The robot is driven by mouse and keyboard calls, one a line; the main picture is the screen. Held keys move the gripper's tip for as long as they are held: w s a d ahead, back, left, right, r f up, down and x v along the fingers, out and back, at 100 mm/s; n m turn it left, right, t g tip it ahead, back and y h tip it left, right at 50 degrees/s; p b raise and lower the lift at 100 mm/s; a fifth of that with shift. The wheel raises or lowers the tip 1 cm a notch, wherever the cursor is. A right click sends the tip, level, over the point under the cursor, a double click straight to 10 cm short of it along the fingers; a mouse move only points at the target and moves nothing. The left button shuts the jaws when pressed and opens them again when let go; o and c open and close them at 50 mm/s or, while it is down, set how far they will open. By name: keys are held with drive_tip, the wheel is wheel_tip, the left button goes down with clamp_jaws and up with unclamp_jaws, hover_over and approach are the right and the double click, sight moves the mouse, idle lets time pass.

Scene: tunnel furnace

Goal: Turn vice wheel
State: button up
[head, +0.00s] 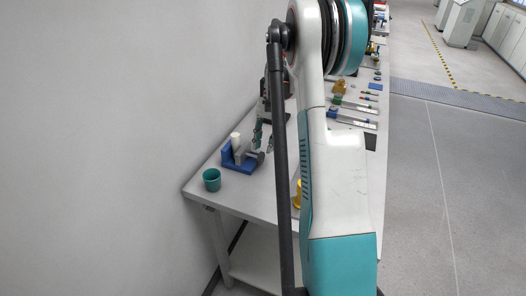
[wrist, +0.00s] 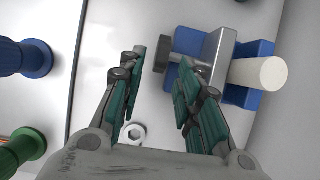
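The blue vice (head: 238,166) stands on the far left part of the table and holds a white cylinder (head: 235,140). In the wrist view the vice (wrist: 264,48) is at the upper right, with a silver metal jaw (wrist: 213,52) and the white cylinder (wrist: 258,73). Its dark grey wheel (wrist: 162,52) faces my gripper. My gripper (wrist: 161,64) is open, with its two green-padded fingers apart. The wheel appears between the fingertips, closer to the right one, which covers part of it. I cannot tell whether they touch. In the head view my gripper (head: 264,138) is near the vice.
A teal cup (head: 211,180) stands near the table's left corner. A yellow object (head: 298,195) is partly hidden by my arm. A blue round object (wrist: 30,58), a green one (wrist: 22,148) and a white nut-like ring (wrist: 133,133) show in the wrist view. A wall borders the table's left.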

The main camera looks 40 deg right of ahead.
drive_tip(key=v, duration=0.8)
drive_tip(key=shift+w+r, duration=0.1)
drive_tip(key=shift+r, duration=0.05)
